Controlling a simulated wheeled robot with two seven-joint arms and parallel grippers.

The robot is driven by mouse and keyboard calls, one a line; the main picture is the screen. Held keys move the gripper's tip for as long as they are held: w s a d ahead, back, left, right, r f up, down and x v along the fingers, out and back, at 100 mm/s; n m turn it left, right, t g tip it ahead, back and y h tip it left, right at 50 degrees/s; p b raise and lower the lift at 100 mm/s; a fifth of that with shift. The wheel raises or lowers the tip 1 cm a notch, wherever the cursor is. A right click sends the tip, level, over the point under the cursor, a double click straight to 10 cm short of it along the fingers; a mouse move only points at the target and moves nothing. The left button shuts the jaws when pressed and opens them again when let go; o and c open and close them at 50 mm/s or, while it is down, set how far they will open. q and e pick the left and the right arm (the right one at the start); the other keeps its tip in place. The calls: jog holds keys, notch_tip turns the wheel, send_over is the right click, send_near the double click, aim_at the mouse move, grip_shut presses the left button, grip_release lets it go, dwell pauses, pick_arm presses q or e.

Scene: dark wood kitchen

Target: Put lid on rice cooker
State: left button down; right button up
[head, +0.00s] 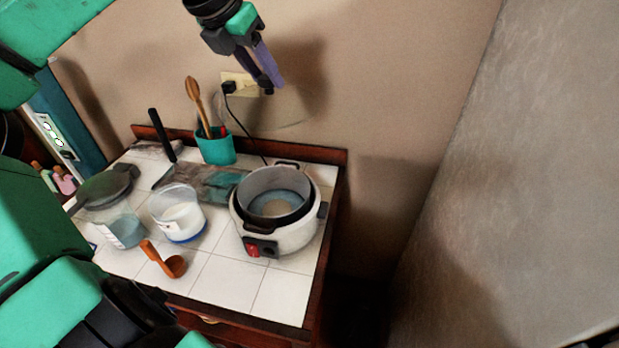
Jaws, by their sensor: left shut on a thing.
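The rice cooker (313,232) is a white, rounded pot with a red switch on its front. It stands open at the right of the white tiled counter, its grey inner pot showing. My left gripper (270,86) is above and behind it, in front of the wall, shut on what looks like the clear glass lid (268,126). The lid shows only as a faint curved rim below the fingertips, apart from the cooker. Its grip point is hard to make out. My right gripper is not in view.
A teal utensil holder (217,149) with a wooden spoon stands behind the cooker. A clear container (180,214), a jug (118,228) and an orange ladle (172,265) are to its left. The counter's front right tiles (282,294) are bare. A wall socket (243,83) is behind.

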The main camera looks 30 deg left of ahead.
aim_at(256, 117)
pick_arm(q)
notch_tip(256, 117, down, 21)
jog(key=a+b, duration=0.1)
jog(key=b, duration=0.2)
jog(key=shift+s+a+r, duration=0.15)
jog(key=shift+s+a, duration=0.15)
jog(key=shift+s, duration=0.1)
jog(key=shift+c, duration=2)
grip_release()
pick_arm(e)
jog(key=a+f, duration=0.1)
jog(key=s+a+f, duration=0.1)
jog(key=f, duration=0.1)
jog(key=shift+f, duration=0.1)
pick_arm(q)
jog(key=shift+r, duration=0.1)
